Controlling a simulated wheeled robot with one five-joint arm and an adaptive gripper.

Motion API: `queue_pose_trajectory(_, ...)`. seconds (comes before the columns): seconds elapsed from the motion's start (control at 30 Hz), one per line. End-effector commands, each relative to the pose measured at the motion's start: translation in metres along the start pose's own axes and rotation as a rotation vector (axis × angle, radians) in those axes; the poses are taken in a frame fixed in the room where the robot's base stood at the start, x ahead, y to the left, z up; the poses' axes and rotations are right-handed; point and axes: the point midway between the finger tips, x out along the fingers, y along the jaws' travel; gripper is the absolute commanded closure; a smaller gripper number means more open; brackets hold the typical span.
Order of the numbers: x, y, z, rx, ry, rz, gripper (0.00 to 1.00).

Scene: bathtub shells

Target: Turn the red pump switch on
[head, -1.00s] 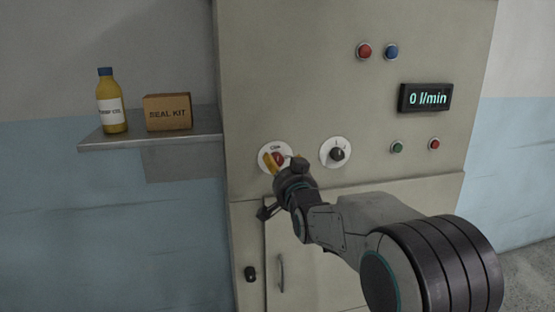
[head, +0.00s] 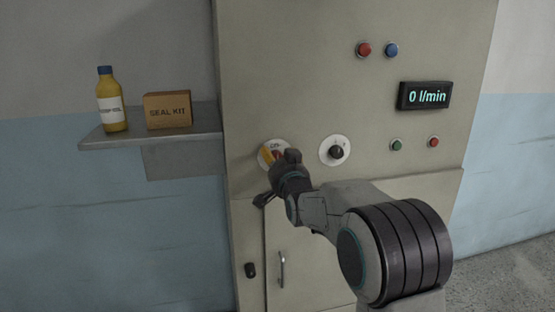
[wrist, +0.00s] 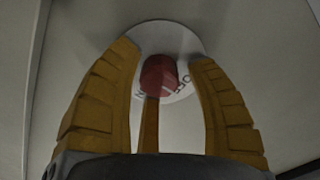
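The red pump switch (wrist: 158,75) is a red knob on a round white plate with lettering, mounted on the cabinet front. In the head view the switch (head: 278,155) is mostly hidden behind my gripper (head: 270,157). In the wrist view my gripper (wrist: 164,58) has yellow fingers spread to the left and right of the knob, with visible gaps on both sides. A narrow yellow-brown finger shows below the knob; whether it touches the knob I cannot tell. The display (head: 425,96) reads 0 l/min.
A black knob (head: 337,152) on a white plate sits close to the right of my gripper. Push buttons (head: 364,50) are higher up and at the right. A shelf (head: 100,143) with a yellow bottle (head: 112,103) and a seal kit box (head: 167,110) juts out at left.

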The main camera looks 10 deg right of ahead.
Motion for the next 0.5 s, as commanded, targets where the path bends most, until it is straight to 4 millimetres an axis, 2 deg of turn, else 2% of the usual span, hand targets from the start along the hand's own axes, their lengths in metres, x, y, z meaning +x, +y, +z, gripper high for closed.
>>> queue_pose_trajectory(0.07,-0.0001,-0.0001,-0.0001,0.000,0.000,0.000,0.57)
queue_pose_trajectory(0.5,-0.0002,-0.0005,-0.0007,0.000,0.002,-0.001,0.96)
